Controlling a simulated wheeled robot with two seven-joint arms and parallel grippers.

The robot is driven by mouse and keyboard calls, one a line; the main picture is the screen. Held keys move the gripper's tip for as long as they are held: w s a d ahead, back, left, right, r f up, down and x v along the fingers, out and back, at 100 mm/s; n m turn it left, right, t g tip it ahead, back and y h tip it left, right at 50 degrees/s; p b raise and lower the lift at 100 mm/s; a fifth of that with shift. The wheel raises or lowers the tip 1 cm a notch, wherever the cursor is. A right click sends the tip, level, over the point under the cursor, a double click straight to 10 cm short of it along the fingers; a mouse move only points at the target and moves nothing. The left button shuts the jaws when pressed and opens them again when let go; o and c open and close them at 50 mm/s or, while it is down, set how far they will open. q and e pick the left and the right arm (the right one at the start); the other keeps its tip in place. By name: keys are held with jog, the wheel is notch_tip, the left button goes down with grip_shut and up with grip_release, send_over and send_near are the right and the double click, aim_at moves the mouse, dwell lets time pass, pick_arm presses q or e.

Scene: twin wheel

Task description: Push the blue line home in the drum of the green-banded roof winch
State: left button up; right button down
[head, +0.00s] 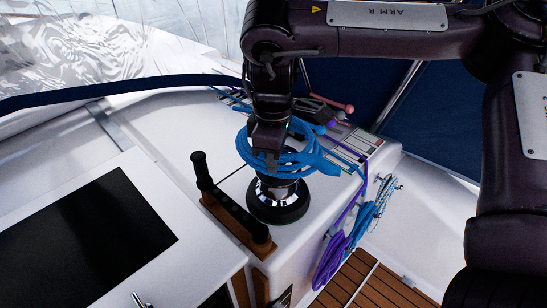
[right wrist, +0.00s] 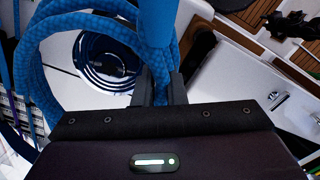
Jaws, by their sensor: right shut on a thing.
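My right gripper (head: 268,155) reaches down from above and is shut on the blue line (head: 318,158). The line hangs in loose loops around the gripper, just above and partly in front of the winch. The winch (head: 278,207) has a black flared base and a bright metal ring. The loops hide its upper part, and I cannot make out a green band on it. In the right wrist view, the fingers (right wrist: 158,88) close on a thick blue strand (right wrist: 155,25), and a dark round thing (right wrist: 105,60) shows through the loops. My left gripper is not in view.
Purple line (head: 333,260) and more blue line (head: 362,220) hang at the cabin side. Rope clutches (head: 320,110) sit behind. A dark hatch (head: 85,240) lies left.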

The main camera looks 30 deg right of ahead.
jog(key=shift+f, duration=0.1)
jog(key=shift+f+b, duration=0.3)
jog(key=shift+f, duration=0.05)
jog(key=shift+f+b, duration=0.65)
jog(key=shift+f, duration=0.4)
jog(key=c, duration=1.4)
grip_release()
jog(key=shift+r, duration=0.1)
jog(key=shift+r, duration=3.9)
